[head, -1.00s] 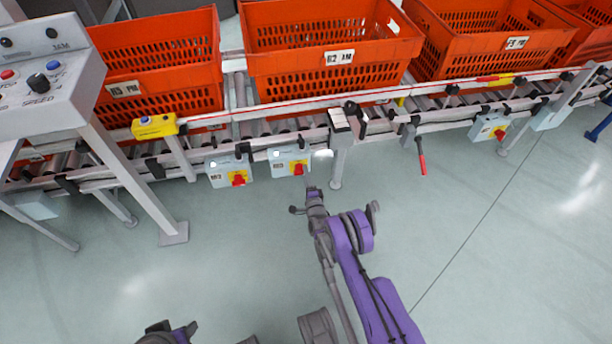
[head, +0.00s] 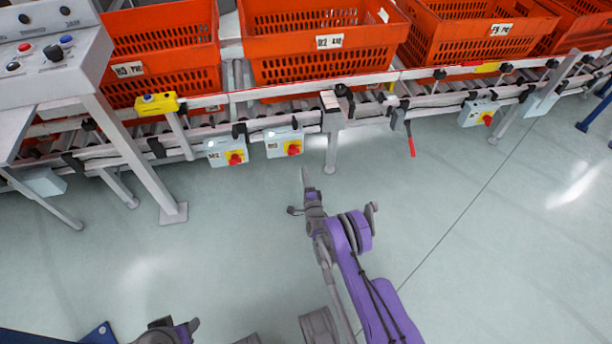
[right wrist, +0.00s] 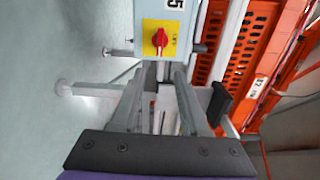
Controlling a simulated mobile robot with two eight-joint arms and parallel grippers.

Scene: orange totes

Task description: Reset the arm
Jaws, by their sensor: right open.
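My right arm reaches up the middle of the head view over bare floor, in front of the conveyor. Its right gripper (head: 305,178) is apart from the conveyor frame. In the right wrist view the same gripper (right wrist: 160,75) shows two parallel grey fingers spread apart with nothing held between them. Of my left arm, only a grey and purple part shows at the bottom edge of the head view; no left fingers can be made out.
Orange totes (head: 320,72) stand on a roller conveyor (head: 265,125) across the back. Switch boxes (head: 284,142) with red knobs hang from its front. A control panel (head: 50,55) on legs stands at left. A blue piece (head: 100,333) shows at bottom left.

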